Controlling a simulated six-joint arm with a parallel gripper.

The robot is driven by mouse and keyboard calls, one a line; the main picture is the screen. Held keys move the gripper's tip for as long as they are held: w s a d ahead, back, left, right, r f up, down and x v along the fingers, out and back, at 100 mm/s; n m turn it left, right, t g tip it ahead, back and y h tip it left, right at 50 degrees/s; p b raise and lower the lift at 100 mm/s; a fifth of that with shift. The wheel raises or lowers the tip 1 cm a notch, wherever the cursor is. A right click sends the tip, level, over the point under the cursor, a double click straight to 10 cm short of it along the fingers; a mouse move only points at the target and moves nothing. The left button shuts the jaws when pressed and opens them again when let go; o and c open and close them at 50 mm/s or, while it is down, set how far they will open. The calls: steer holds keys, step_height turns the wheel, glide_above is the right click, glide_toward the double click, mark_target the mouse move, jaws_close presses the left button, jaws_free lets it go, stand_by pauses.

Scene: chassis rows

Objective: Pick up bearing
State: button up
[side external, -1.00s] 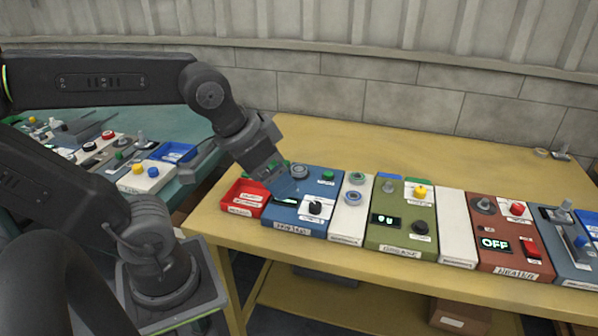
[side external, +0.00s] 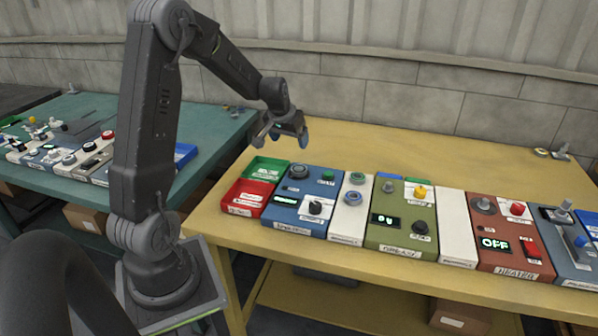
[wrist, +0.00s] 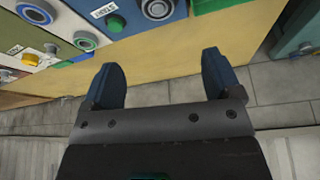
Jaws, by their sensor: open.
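Two grey-blue rings that look like bearings lie on the white panel. The far ring (side external: 357,178) also shows in the wrist view (wrist: 84,40). The near ring (side external: 354,198) looks slightly larger and shows at the wrist view's top left (wrist: 35,11). My gripper (side external: 284,136) is raised above the table, behind and left of the rings. Its dark blue fingers (wrist: 160,72) are apart with nothing between them. Both rings are clear of the gripper.
Left of the white panel stands a blue module (side external: 284,203) with a round grey seat, green button and black knob. Red (side external: 247,208) and green (side external: 267,162) bins stand at its left. A green module (side external: 397,240) stands right. The table's back area (side external: 430,150) is mostly clear.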

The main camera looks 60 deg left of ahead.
glide_above(298, 169)
steer(key=s, duration=0.1)
steer(key=f, duration=0.5)
steer(key=d+f, duration=0.1)
steer(key=f, duration=0.1)
steer(key=shift+s+f, duration=0.2)
steer(key=shift+f, duration=0.15)
steer(key=x, duration=0.4)
steer(key=shift+s+d+f, duration=0.2)
steer(key=shift+s+f, duration=0.1)
steer(key=shift+w+a+f, duration=0.1)
steer(key=shift+w+f, duration=0.05)
steer(key=shift+f, duration=0.25)
steer(key=c, duration=1.1)
steer(key=shift+r, duration=0.1)
steer(key=shift+c, duration=0.2)
steer(key=shift+r, duration=0.1)
